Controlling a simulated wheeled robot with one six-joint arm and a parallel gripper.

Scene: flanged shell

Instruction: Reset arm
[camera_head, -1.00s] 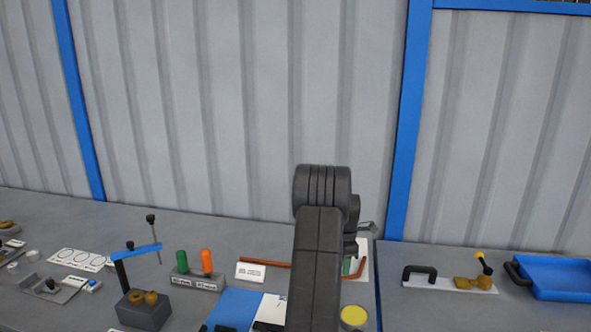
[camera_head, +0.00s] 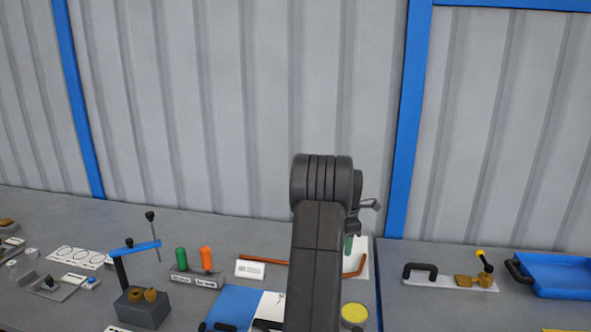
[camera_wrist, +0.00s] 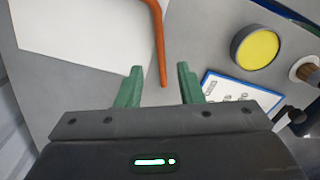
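My gripper (camera_wrist: 159,82) shows in the wrist view with two green fingers spread apart. Nothing is held between them. The bent end of an orange-brown rod (camera_wrist: 158,40) appears between the fingers, seemingly on the bench below. In the head view, my dark arm stands upright in the middle and hides most of the gripper. A bit of green finger (camera_head: 349,244) shows just right of the arm, in front of a white sheet (camera_head: 361,256).
A yellow-topped round tin (camera_head: 354,314) stands right of my arm. On the left are green and orange handles (camera_head: 194,266) in a grey block and a blue-topped stand (camera_head: 136,250). A blue tray (camera_head: 563,277) sits far right. Grey bench shows between things; a corrugated wall is behind.

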